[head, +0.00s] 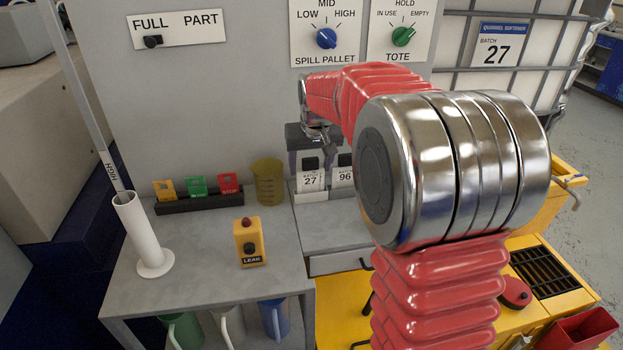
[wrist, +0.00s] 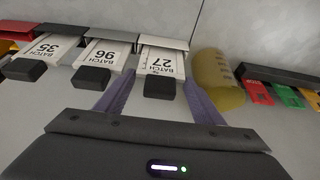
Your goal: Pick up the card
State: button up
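The white card marked BATCH 27 (head: 311,181) stands in a holder on the grey bench, with a black tab on top. In the wrist view the card (wrist: 160,62) appears upside down. My gripper (head: 311,158) is over it, pointing down. Its two purple fingers are apart, one on each side of the card's black tab (wrist: 159,87); I cannot tell whether either touches it. A card marked BATCH 96 (head: 343,177) stands beside it. A card marked BATCH 35 (wrist: 38,48) shows further along in the wrist view; my arm hides it in the head view.
A yellow cup (head: 268,182) stands close to the BATCH 27 card. A black rack (head: 200,202) holds yellow, green and red tags. A yellow LEAK box (head: 249,243) and a white tube (head: 138,235) stand on the bench. A panel (head: 245,90) with knobs rises behind.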

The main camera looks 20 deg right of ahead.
jog(key=c, duration=0.6)
notch_tip(320, 180, up, 10)
dwell(0.5)
jog(key=shift+s, duration=0.15)
dwell(0.5)
